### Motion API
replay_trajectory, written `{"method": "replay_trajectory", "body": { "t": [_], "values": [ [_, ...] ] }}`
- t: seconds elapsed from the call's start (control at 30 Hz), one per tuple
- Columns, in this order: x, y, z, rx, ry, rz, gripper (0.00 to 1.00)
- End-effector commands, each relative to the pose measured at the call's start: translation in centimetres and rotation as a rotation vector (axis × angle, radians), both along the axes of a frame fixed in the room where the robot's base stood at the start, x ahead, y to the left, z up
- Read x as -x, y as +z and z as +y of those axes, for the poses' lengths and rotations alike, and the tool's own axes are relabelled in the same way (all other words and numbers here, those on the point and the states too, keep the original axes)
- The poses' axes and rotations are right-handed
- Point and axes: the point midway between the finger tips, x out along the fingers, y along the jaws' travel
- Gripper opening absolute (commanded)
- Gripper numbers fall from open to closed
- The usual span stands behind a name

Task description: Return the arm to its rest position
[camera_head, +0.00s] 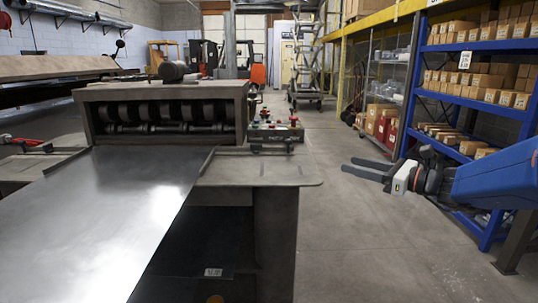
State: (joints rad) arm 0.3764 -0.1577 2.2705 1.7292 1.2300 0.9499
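My arm reaches in from the right edge in the head view, with a blue link and a dark wrist. My gripper (364,171) points left, over the open floor to the right of the forming machine. Its two dark fingers are apart, with nothing visible between them. It touches nothing that I can see.
The duct forming machine (240,95) stands at the left, with a shiny metal sheet (105,220) lying on its bed. A blue shelf rack (412,85) with cardboard boxes stands behind my arm at the right. The concrete floor (345,245) between them is clear.

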Motion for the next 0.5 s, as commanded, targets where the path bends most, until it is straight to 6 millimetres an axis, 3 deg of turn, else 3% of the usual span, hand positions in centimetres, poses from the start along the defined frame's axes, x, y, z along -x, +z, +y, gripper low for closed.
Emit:
{"method": "replay_trajectory", "body": {
  "t": [0.27, 0.5],
  "values": [
    [3.5, -1.8, 3.0, 0.185, 0.093, -0.038, 0.4],
    [8.5, -4.8, 6.1, 0.444, 0.231, -0.107, 0.4]
  ]
}}
